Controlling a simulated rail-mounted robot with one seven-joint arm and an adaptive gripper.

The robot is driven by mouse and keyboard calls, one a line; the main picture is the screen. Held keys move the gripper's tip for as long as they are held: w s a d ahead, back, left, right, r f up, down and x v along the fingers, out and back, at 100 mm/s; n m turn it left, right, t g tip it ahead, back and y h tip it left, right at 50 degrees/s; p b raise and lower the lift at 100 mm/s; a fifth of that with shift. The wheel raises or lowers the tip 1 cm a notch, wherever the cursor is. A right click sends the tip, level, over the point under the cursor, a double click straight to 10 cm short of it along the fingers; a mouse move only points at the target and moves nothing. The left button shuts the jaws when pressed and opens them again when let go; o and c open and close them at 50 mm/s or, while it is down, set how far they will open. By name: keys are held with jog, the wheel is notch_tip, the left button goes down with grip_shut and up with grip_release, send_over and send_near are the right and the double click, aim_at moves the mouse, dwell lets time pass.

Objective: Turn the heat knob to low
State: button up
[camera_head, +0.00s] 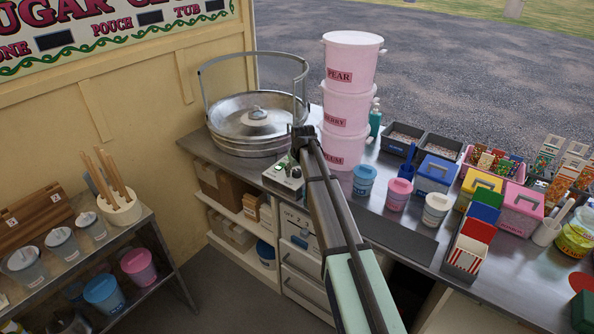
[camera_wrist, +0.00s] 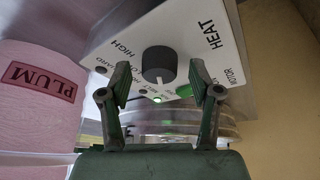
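The heat knob (camera_wrist: 159,64) is a dark round knob on a white panel (camera_wrist: 190,30) marked HEAT and HIGH. A pale mark shows on its edge toward the bottom of the wrist view. Other panel lettering is partly covered by my fingers, and I cannot read a low mark. My gripper (camera_wrist: 160,80) is open, one finger on each side of the knob, with visible gaps and nothing between them touching it. In the head view the control box (camera_head: 284,178) stands on the counter in front of the metal pan, partly behind my arm.
The floss pan (camera_head: 255,122) with its clear guard stands behind the box. Stacked pink tubs (camera_head: 349,106) rise close to the right; the PLUM tub (camera_wrist: 40,90) fills the left of the wrist view. Small tubs and boxes crowd the counter (camera_head: 400,238) to the right.

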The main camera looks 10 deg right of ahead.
jog(key=c, duration=1.1)
jog(key=shift+m, duration=0.4)
jog(key=shift+a+f+m+h+b, duration=0.15)
jog(key=shift+m+h+b, duration=0.35)
jog(key=shift+m+b, duration=0.4)
jog(key=m+h+b, duration=0.1)
jog(key=m, duration=0.2)
jog(key=shift+w, duration=0.1)
jog(key=m+g+h+b, duration=0.1)
jog(key=m, duration=0.2)
jog(key=shift+m+g+h+b, duration=0.5)
jog(key=shift+m+b, duration=0.25)
jog(key=shift+m, duration=0.85)
